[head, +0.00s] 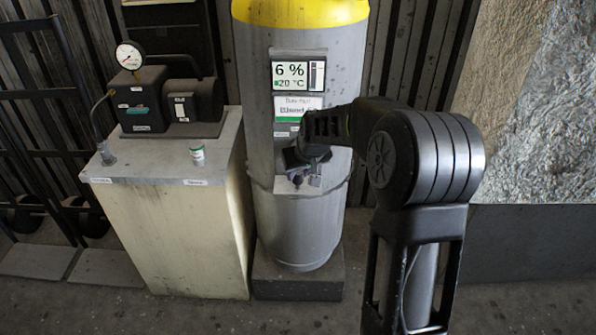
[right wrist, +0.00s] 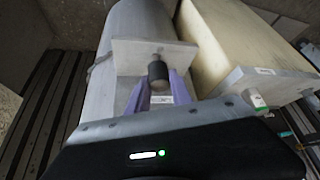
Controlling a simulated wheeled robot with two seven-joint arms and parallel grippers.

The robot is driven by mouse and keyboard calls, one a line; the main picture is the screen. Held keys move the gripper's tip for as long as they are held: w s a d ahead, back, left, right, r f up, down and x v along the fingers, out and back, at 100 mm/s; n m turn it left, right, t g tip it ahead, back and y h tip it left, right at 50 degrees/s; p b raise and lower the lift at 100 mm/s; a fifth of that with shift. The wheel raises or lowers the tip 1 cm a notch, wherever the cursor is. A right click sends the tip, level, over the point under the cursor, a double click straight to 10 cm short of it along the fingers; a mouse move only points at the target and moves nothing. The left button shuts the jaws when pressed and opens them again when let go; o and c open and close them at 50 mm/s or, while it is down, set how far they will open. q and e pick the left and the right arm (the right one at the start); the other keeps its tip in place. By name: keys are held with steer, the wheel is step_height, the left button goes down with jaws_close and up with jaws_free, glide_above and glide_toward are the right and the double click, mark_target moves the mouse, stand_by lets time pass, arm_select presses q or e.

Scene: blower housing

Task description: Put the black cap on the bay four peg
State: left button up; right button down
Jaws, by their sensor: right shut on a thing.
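My right gripper (right wrist: 161,88) has its two purple fingers closed on the black cap (right wrist: 157,71), a short dark cylinder, in the right wrist view. The cap is in front of a pale plate (right wrist: 130,52) on the side of the grey tank. A small bit of something shows just beyond the cap at the plate; whether the cap touches it or sits on a peg I cannot tell. In the head view my right gripper (head: 299,172) is at the tank's front, below its labels, and mostly hides the cap. No peg is clearly visible. My left gripper is not in view.
The grey tank (head: 262,130) has a yellow top and a display (head: 298,75) reading 6 %. Left of it a cream cabinet (head: 170,235) carries a pump with a gauge (head: 129,56) and a small white-and-green container (head: 197,154). A dark rack stands far left.

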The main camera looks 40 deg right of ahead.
steer(key=shift+f+b, duration=0.8)
steer(key=shift+f, duration=0.25)
steer(key=c, duration=1.1)
jaws_free()
steer(key=shift+o, duration=0.2)
steer(key=p+v, duration=0.2)
steer(key=v, duration=0.5)
steer(key=shift+r, duration=0.2)
steer(key=shift+s+r+p, duration=0.15)
steer(key=shift+s+p, duration=0.05)
steer(key=shift+p, duration=0.1)
steer(key=shift+w, duration=0.1)
